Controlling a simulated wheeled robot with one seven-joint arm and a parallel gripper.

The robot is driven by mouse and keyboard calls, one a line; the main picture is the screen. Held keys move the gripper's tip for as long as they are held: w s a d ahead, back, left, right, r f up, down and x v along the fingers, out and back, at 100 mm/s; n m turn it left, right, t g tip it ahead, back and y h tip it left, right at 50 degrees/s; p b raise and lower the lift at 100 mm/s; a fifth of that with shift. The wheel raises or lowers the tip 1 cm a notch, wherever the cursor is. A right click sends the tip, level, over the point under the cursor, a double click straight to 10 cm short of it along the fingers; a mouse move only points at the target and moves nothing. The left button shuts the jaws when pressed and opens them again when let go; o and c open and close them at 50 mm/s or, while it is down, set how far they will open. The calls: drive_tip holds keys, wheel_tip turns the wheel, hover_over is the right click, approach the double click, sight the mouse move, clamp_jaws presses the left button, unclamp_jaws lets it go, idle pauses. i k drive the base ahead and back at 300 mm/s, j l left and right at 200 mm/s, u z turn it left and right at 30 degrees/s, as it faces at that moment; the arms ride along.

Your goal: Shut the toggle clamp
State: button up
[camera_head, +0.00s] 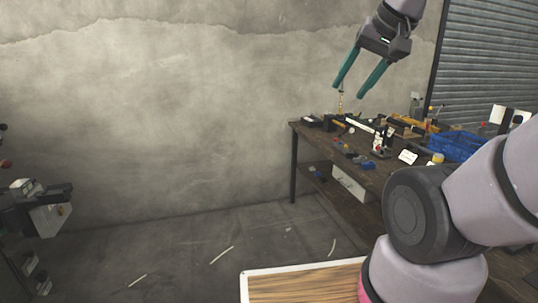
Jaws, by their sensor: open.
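My gripper (351,91) hangs at the upper right with its two teal fingers pointing down and apart. It is open, with nothing between the fingers. It appears above the far end of the workbench (294,160). I cannot pick out the toggle clamp with certainty. Several small tools and fixtures lie on the bench, too small to tell apart. A small upright fixture with white and red parts (378,141) stands among them.
A blue crate (455,146) stands on the bench at the right. Grey machinery (38,208) is at the left edge. A wooden board with a pale rim (300,284) is at the bottom. My arm hides the bench's near part. The floor between is mostly clear.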

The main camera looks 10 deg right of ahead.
sight(428, 126)
drive_tip(key=i+j+z, duration=0.15)
drive_tip(key=i, duration=0.4)
drive_tip(key=i+j+z, duration=0.1)
drive_tip(key=i, duration=0.45)
drive_tip(key=i+j+z, duration=0.15)
drive_tip(key=i, duration=0.35)
drive_tip(key=i+j+z, duration=0.2)
drive_tip(key=i+z, duration=0.2)
drive_tip(key=i+j+z, duration=0.65)
drive_tip(key=z, duration=0.15)
drive_tip(key=i+j+z, duration=0.2)
drive_tip(key=j+z, duration=0.2)
drive_tip(key=j, duration=0.15)
drive_tip(key=i+j+z, duration=0.15)
drive_tip(key=j, duration=0.25)
